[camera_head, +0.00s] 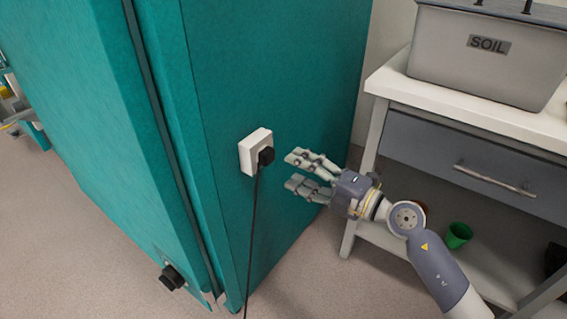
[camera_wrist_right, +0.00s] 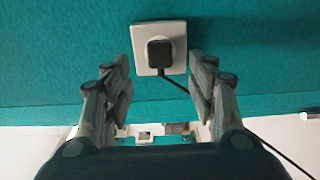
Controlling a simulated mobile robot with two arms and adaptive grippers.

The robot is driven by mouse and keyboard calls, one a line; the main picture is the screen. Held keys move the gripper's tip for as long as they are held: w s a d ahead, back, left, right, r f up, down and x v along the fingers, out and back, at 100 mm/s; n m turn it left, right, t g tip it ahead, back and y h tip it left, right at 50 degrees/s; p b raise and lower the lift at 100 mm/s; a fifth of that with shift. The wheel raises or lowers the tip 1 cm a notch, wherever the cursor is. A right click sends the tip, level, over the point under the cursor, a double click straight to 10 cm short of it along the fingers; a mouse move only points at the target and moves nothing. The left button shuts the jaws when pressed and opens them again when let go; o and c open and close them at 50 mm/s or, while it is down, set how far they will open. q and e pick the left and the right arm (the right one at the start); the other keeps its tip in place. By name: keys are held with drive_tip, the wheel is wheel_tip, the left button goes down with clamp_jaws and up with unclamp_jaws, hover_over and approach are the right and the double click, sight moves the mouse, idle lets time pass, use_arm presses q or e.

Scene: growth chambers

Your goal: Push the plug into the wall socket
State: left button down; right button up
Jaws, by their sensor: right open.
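The black plug (camera_head: 266,156) sits at the white wall socket (camera_head: 249,142) on the side of a teal cabinet, with its black cord hanging down. In the right wrist view the plug (camera_wrist_right: 160,54) covers the middle of the socket plate (camera_wrist_right: 142,66). How deep it sits in the socket cannot be told. My right gripper (camera_head: 293,171) is open and empty, a little to the right of the plug and apart from it. In the wrist view its fingers (camera_wrist_right: 160,66) are spread to either side, short of the plug. My left gripper is not in view.
The teal cabinet (camera_head: 100,120) has a black knob (camera_head: 172,278) low down. A white bench (camera_head: 480,116) with a grey drawer (camera_head: 470,165) stands at right, carrying a grey SOIL bin (camera_head: 490,62). A green cup (camera_head: 458,235) is on its lower shelf. The floor in front is clear.

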drive_tip(key=v, duration=0.6)
idle(0.3)
